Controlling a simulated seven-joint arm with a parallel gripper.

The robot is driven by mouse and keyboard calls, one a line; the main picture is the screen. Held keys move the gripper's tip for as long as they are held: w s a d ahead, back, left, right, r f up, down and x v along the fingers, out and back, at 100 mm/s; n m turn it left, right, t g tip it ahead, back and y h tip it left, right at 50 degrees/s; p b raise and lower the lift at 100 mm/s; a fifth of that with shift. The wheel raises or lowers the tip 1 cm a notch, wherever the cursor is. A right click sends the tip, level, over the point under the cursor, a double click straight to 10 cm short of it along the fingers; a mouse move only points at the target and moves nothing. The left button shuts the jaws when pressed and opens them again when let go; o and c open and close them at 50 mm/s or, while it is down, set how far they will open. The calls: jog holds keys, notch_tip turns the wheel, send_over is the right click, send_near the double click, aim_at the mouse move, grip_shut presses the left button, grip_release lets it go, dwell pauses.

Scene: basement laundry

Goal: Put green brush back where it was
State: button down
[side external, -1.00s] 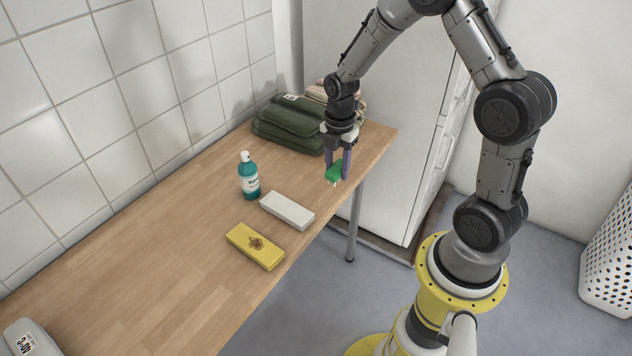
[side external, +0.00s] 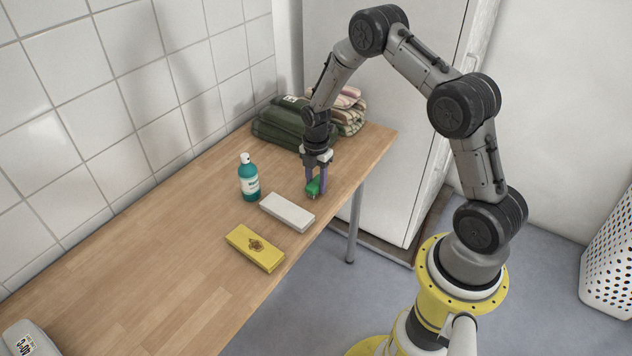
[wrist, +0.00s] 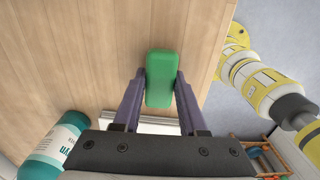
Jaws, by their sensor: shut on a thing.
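The green brush (side external: 313,186) is held between the fingers of my gripper (side external: 316,183), just behind the white box in the side view. In the wrist view the brush (wrist: 161,78) sits between the two purple fingertips (wrist: 160,85), with wood tabletop behind it. My gripper is shut on it. The brush is over or on the table; I cannot tell whether its underside touches the wood.
A white box (side external: 287,212) and a yellow box (side external: 255,248) lie nearer the camera. A teal bottle (side external: 249,180) stands left of them. Dark green folded cloths (side external: 285,122) and striped cloths (side external: 347,108) are at the far end.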

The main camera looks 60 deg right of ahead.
jog(key=shift+f, duration=0.15)
jog(key=shift+c, duration=2.3)
grip_release()
notch_tip(320, 180, up, 13)
notch_tip(320, 180, up, 8)
jog(key=m+t, duration=0.1)
jog(key=m, duration=0.2)
send_over(316, 181)
jog(key=s+a, duration=0.3)
jog(key=a, duration=0.1)
jog(key=s+a+r+m+t, duration=0.2)
jog(key=s+a+r+m, duration=0.35)
jog(key=s+r, duration=0.3)
jog(key=s+a+r+m+t, duration=0.1)
jog(key=s+a+m, duration=0.1)
jog(key=s+m, duration=0.2)
jog(key=s+a+r+m+t, duration=0.1)
jog(key=s+m, duration=0.4)
jog(key=s, duration=0.5)
jog(key=shift+s+a+r+t, duration=0.3)
jog(key=shift+a+r, duration=0.25)
jog(key=shift+a, duration=0.3)
